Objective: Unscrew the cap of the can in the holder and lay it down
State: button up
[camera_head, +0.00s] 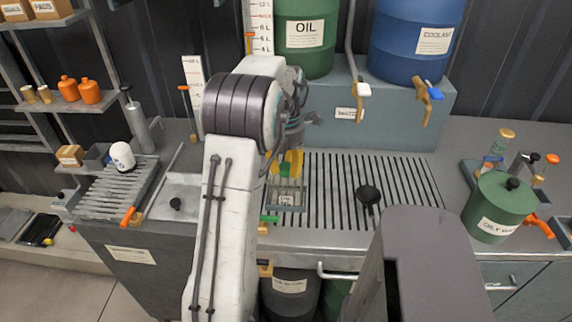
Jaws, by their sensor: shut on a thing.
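My gripper (289,161), with yellow fingertips, points down over the holder (287,208) at the front left of the slotted grate. It is shut on a small green piece (285,171), which looks like the cap. My arm hides part of the gripper and the holder's left side. The can in the holder is hard to make out behind the frame. I cannot tell whether the cap is still seated on the can or apart from it.
A green oil drum (305,62) and a blue coolant drum (405,62) stand behind. A green canister (496,216) stands at right.

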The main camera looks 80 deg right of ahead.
aim_at(286, 166)
jog(key=shift+n, duration=0.8)
jog(key=o, duration=1.6)
jog(key=shift+r+p, duration=1.55)
jog(key=shift+r+p, duration=2.25)
jog(key=shift+r, duration=0.25)
jog(key=shift+s, duration=0.1)
